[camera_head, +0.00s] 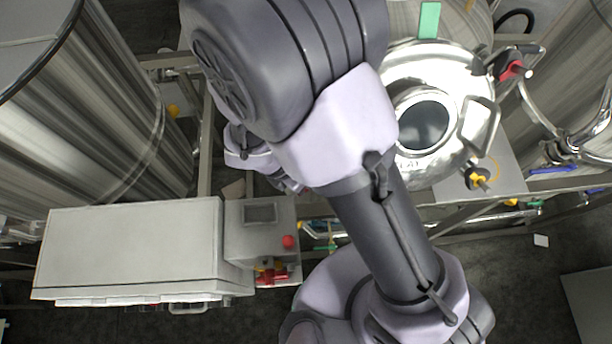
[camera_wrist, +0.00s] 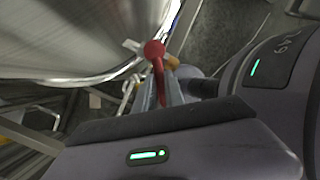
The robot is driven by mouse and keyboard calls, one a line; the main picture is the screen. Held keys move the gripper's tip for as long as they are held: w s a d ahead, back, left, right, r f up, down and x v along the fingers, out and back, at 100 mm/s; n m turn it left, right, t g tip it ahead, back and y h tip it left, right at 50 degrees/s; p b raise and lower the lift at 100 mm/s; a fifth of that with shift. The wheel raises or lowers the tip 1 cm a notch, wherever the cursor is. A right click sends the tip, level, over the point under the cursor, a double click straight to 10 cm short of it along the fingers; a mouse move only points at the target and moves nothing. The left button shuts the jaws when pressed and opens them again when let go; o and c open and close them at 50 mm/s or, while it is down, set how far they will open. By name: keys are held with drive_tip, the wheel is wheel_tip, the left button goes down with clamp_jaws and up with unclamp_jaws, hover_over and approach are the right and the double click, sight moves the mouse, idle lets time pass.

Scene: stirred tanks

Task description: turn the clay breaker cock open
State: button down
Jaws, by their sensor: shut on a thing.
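A red lever with a round red knob (camera_wrist: 154,49) shows in the wrist view, in front of a large steel tank (camera_wrist: 80,35); I take it for the clay breaker cock's handle. My gripper (camera_wrist: 166,88) is shut on the lever's shaft below the knob, with a grey finger on each side. The valve body is mostly hidden behind my gripper, so I cannot tell how far it is turned. In the head view my arm hides the cock and most of my gripper.
In the head view, a domed steel vessel (camera_head: 455,75) with a round dark window and a partly hidden label stands right of my arm. A pale cabinet (camera_head: 130,250) and a control box with a red button (camera_head: 288,242) stand lower left. Steel frame rails surround my arm.

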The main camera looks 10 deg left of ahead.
idle(0.3)
drive_tip(key=c, duration=1.4)
unclamp_jaws()
drive_tip(key=shift+d, duration=0.1)
